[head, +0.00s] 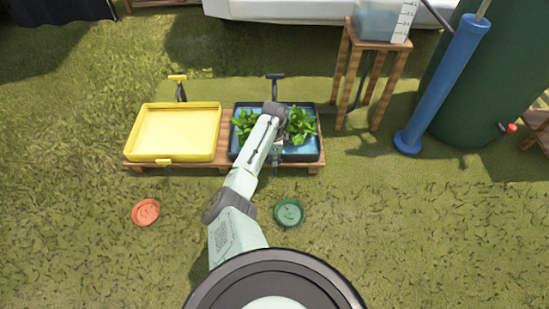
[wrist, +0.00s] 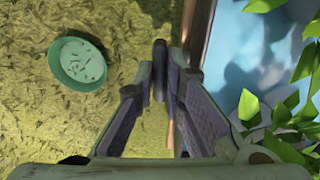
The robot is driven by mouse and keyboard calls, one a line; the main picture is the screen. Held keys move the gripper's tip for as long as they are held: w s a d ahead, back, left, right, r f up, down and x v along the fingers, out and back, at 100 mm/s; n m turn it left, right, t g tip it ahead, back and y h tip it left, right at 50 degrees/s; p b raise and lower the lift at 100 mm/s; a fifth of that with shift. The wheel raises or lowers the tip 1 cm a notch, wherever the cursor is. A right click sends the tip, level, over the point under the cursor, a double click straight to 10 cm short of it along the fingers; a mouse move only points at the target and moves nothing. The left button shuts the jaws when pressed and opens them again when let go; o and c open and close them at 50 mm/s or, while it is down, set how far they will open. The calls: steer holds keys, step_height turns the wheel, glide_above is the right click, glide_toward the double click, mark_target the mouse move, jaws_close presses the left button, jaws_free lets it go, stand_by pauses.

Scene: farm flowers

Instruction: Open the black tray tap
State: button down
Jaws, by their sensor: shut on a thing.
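The black tray (head: 314,152) holds leafy green plants and stands on a wooden pallet. In the wrist view its blue-lit inside (wrist: 228,70) fills the right side. My gripper (head: 277,160) reaches down at the tray's near edge, where my arm partly hides the tray. In the wrist view my gripper's fingers (wrist: 165,85) close around a dark upright piece, which looks like the black tray tap (wrist: 160,68) on the near side. How far the tap is turned cannot be told. Another black tap (head: 275,78) stands behind the tray.
A yellow tray (head: 175,132) with yellow taps sits to the left on the wooden pallet (head: 150,167). An orange dish (head: 145,212) and a green dish (head: 289,213) lie on the grass. A wooden stand (head: 378,45) and blue cylinder (head: 443,80) are at the right.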

steer(key=n+p, duration=0.3)
steer(key=shift+s+r+n, duration=0.1)
steer(key=shift+r+n, duration=0.05)
steer(key=shift+n, duration=0.25)
steer(key=n+p, duration=0.2)
steer(key=n, duration=0.2)
steer(key=shift+n, duration=0.3)
steer(key=n+p, duration=0.1)
steer(key=n, duration=0.3)
steer(key=shift+n, duration=0.3)
steer(key=shift+n+p, duration=0.5)
steer(key=shift+n, duration=1.7)
steer(key=c, duration=1.7)
jaws_free()
steer(key=shift+o, duration=0.2)
